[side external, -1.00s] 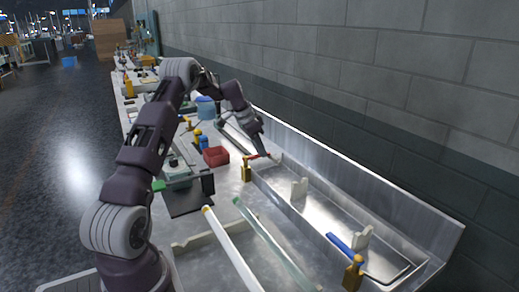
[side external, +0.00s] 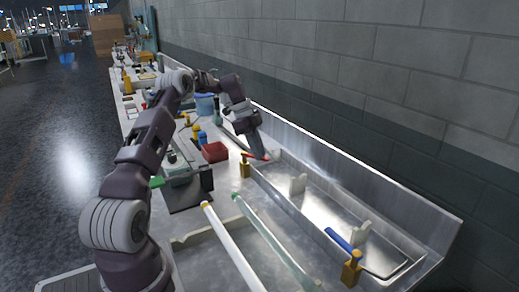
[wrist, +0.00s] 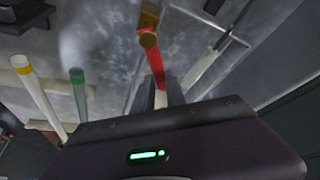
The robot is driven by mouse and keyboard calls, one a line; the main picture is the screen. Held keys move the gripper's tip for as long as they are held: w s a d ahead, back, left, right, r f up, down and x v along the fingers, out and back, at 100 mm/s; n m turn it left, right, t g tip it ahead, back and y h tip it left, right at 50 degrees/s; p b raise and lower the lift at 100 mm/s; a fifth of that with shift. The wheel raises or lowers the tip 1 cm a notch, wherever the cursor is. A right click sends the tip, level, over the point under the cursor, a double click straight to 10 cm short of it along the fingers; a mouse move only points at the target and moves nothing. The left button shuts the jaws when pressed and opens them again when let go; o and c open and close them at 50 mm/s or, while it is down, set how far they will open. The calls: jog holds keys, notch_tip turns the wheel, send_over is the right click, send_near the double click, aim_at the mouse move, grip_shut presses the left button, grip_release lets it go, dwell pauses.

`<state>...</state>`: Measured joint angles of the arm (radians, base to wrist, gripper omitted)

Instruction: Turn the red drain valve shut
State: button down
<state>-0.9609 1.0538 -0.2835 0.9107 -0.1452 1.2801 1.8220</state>
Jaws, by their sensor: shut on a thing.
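The red drain valve has a brass body (side external: 245,166) at the near rim of the metal trough. In the wrist view the red lever (wrist: 152,60) runs from the brass body (wrist: 148,22) down between my fingers. My gripper (wrist: 160,96) is shut on the lever's free end, which the fingers partly hide. In the side view my gripper (side external: 262,158) comes down on the lever from above, with the fingertips hard to make out.
A blue-handled valve (side external: 340,240) stands at the trough's near end. A red bin (side external: 214,152) sits left of the red valve. A white tube (side external: 232,245) and a green-ended glass tube (side external: 272,240) lie in front. A wall runs behind.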

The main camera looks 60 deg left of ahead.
jog(key=m, duration=0.1)
jog(key=s+m+g, duration=0.1)
jog(key=m, duration=0.2)
jog(key=shift+s+d+g, duration=0.3)
jog(key=shift+s+d, duration=0.05)
jog(key=shift+s, duration=0.05)
jog(key=shift+s+d+m+g+h, duration=0.1)
jog(key=shift+s+m+g+h, duration=0.15)
jog(key=shift+m, duration=0.4)
jog(key=shift+s+m+g+h, duration=0.15)
jog(key=shift+s+m, duration=0.2)
jog(key=shift+m, duration=0.3)
jog(key=c, duration=1.4)
grip_release()
jog(key=shift+o, duration=0.2)
